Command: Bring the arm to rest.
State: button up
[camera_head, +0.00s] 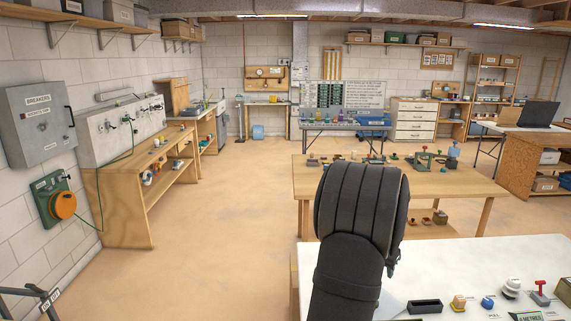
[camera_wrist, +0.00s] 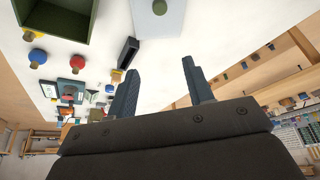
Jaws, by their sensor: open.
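My gripper (camera_wrist: 160,66) is open, with two dark fingers apart and nothing between them. The wrist view looks past the fingers at a white tabletop, with the room tilted in the picture. In the head view my dark arm stands up in front of the white table (camera_head: 450,268) at the lower middle. My gripper's fingers cannot be made out there. The tabletop shows in the wrist view (camera_wrist: 105,30) beyond and left of the fingers. A small black tray (camera_head: 425,306) lies on it and appears near the left finger in the wrist view (camera_wrist: 128,52).
On the white table stand a yellow-brown knob (camera_head: 459,303), a blue knob (camera_head: 487,302) and a red-handled part (camera_head: 540,292). A dark green bin (camera_wrist: 60,25) shows in the wrist view. A wooden table (camera_head: 420,178) with small items stands behind my arm. The floor at left is clear.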

jog(key=x, duration=1.1)
jog(key=shift+f, duration=0.15)
jog(key=s+d+r, duration=0.6)
jog(key=s+r, duration=0.4)
jog(key=r, duration=0.2)
jog(key=s+a+m+g+h, duration=0.1)
jog(key=s+m+g, duration=0.2)
jog(key=s+m, duration=0.95)
jog(key=w+a+f+n, duration=0.2)
jog(key=a+f+n, duration=0.1)
jog(key=f, duration=0.2)
jog(key=shift+w+f, duration=0.2)
jog(key=shift+w, duration=0.05)
